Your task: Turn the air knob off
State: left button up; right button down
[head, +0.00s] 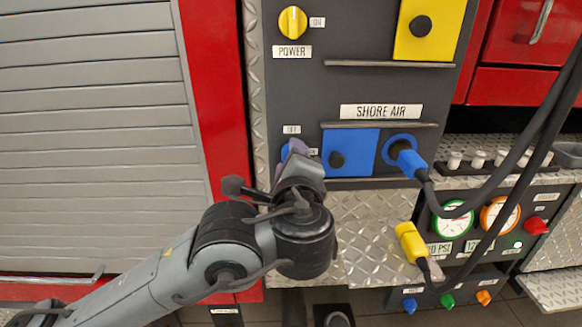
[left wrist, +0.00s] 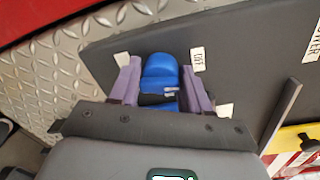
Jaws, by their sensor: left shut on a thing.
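The blue air knob (left wrist: 160,72) sits on the dark panel between the two purple fingers of my left gripper (left wrist: 158,85) in the left wrist view. The fingers are shut on its sides. In the head view my left gripper (head: 298,150) is at the panel's lower left and hides most of the knob, with only a blue sliver (head: 285,152) showing. An OFF label (left wrist: 197,60) is beside the knob in the left wrist view. My right gripper is not in view.
The SHORE AIR label (head: 381,111) and a ledge are above a blue cover (head: 362,153). A blue plug (head: 411,163) with a black hose is to the right. A yellow POWER knob (head: 292,22) is above. Gauges, a yellow plug (head: 410,240) and black cables are at lower right.

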pick_arm(q)
jog(key=shift+s+r+n+b, duration=0.15)
jog(key=shift+n+b, duration=0.25)
jog(key=shift+n, duration=0.5)
jog(key=shift+r, duration=0.2)
jog(key=o, duration=1)
jog(key=shift+f, duration=0.2)
jog(key=shift+s+d+r+p, duration=0.1)
jog(key=shift+s+p, duration=0.6)
jog(key=shift+s, duration=1.1)
jog(key=shift+s+d+r+p, duration=0.15)
jog(key=shift+s+p, duration=0.6)
jog(key=shift+s, duration=1)
jog(key=shift+s+d+r+p, duration=0.1)
jog(key=shift+s+p, duration=0.6)
jog(key=shift+s, duration=1.1)
